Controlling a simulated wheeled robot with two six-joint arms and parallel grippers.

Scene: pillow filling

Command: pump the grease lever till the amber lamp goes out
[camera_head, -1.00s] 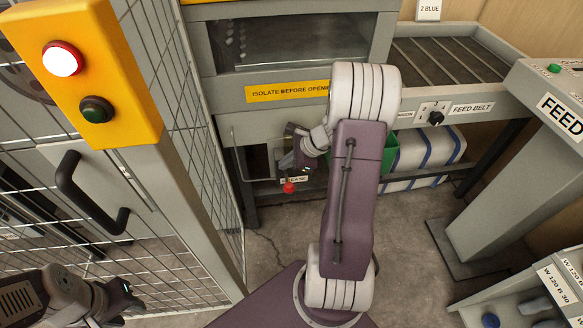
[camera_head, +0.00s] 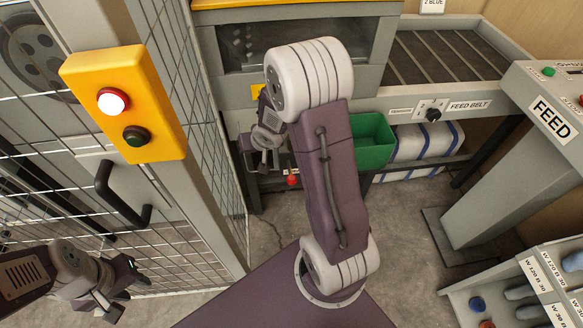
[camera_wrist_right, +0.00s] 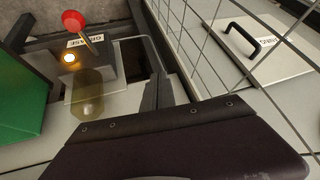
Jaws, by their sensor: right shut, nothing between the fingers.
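The grease lever with its red ball knob (camera_head: 292,180) stands low under the machine. In the right wrist view the red knob (camera_wrist_right: 73,20) is at upper left, on a tilted rod beside the GREASE label (camera_wrist_right: 84,42). The amber lamp (camera_wrist_right: 69,58) just below it glows. My right gripper (camera_head: 263,166) is shut and empty, left of the knob and apart from it in the head view. Its fingertips are hard to make out. My left gripper (camera_head: 122,288) is at lower left, fingers apart, near the mesh fence.
A yellow panel (camera_head: 155,80) with a lit red lamp (camera_head: 113,101) is mounted at left. A mesh door with a black handle (camera_head: 122,198) stands below it. A green bin (camera_head: 370,142) is right of the lever. Wire mesh (camera_wrist_right: 220,50) borders the lever's other side.

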